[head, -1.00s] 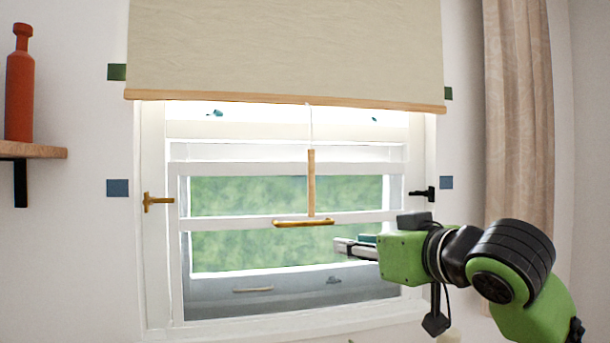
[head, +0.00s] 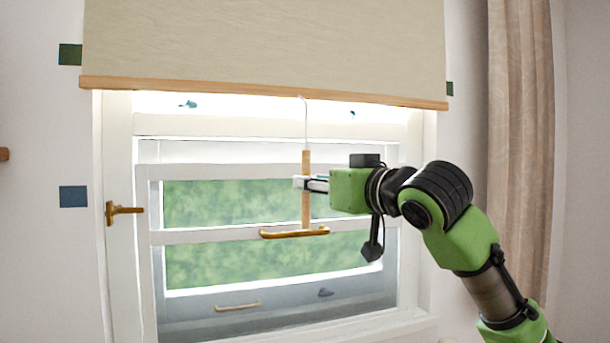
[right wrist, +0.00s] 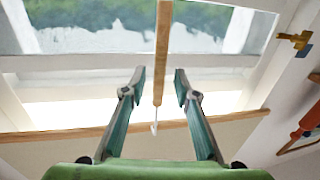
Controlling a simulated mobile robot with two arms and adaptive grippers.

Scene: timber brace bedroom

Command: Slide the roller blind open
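The beige roller blind (head: 265,40) hangs over the top part of the window, with a wooden bar (head: 265,92) along its lower edge. A thin white cord runs down from the bar to a slim wooden pull (head: 306,212). My right gripper (head: 300,183) overlaps the pull's middle in the head view. In the right wrist view my right gripper (right wrist: 160,76) is open, with the pull (right wrist: 163,40) lined up between its two fingers and a gap on each side. Whether the fingertips reach past the pull is hard to tell. My left gripper is out of view.
Behind the pull is the white-framed window with brass handles; one handle (head: 294,232) lies just below the pull's end. Another handle (head: 124,210) sits on the left frame. A beige curtain (head: 519,140) hangs at right.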

